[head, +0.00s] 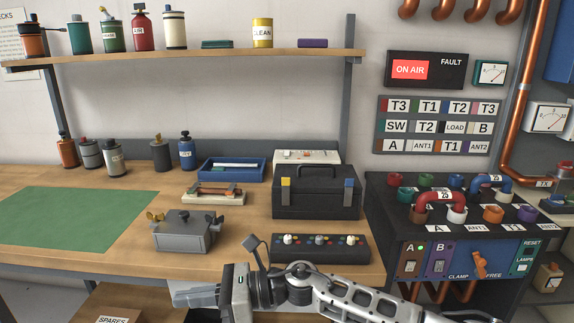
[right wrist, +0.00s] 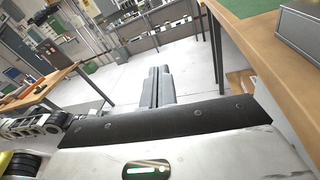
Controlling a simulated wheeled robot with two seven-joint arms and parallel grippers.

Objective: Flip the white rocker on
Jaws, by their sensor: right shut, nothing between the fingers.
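I cannot single out one white rocker for certain. Small pale switches sit on the brown A plate (head: 410,261), the purple B plate (head: 437,262) and the teal LAMPS plate (head: 521,262), on the front of the black rack console at right. A green lamp glows on the A plate. Their positions are too small to read. My right gripper (head: 194,294) is at the bottom, in front of the bench edge and well left of these plates. Its fingers are together and empty, also in the right wrist view (right wrist: 157,87). My left gripper is not in view.
The wooden bench holds a black toolbox (head: 316,192), a black knob box (head: 320,248), a grey metal box (head: 184,232) and a green mat (head: 75,218). Red and blue looped links rise from the console top (head: 385,207). A lit ON AIR sign (head: 410,69) hangs above.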

